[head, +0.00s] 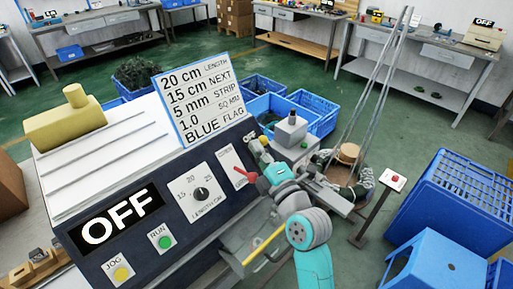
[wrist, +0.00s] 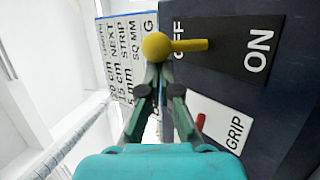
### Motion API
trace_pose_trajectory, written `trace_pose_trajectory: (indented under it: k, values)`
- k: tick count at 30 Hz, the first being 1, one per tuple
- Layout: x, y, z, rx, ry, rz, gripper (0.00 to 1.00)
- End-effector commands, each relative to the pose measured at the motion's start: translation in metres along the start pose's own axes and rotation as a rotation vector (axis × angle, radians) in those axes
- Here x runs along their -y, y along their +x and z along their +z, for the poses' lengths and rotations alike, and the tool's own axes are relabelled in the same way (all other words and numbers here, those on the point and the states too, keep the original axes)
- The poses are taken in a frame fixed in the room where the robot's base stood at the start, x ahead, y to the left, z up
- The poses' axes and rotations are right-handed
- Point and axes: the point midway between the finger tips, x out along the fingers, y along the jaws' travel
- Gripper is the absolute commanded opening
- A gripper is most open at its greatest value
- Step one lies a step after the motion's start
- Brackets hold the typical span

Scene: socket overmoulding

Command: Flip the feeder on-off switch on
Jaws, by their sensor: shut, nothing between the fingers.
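In the wrist view a switch lever with a yellow ball knob (wrist: 157,46) stands on a dark plate (wrist: 232,75) marked OFF and ON. The knob lies on the OFF side, partly over that word, and ON is clear to the right. My gripper (wrist: 156,70) is shut and empty, its fingertips right below the knob in the picture. I cannot tell whether they touch it. In the head view my gripper (head: 262,158) is at the right end of the dark machine panel, where the switch is small and partly hidden. A large display (head: 116,219) there reads OFF.
A red lever (wrist: 201,121) on a white GRIP plate (wrist: 222,124) is close beside my gripper. A white sign (head: 203,95) stands on the machine top. The panel also bears a length dial (head: 201,194) and a green RUN button (head: 165,242). Blue crates (head: 450,205) stand right.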

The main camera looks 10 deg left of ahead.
Motion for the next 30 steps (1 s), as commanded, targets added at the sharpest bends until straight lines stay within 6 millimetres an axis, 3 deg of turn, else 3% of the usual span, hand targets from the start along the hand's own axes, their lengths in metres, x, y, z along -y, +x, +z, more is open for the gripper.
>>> trace_pose_trajectory:
  k: [6,30]
  values:
    - [0.004,-0.005,0.002,0.002,0.026,0.078,0.00]
    - [0.026,-0.026,0.008,0.001,0.022,0.073,0.00]
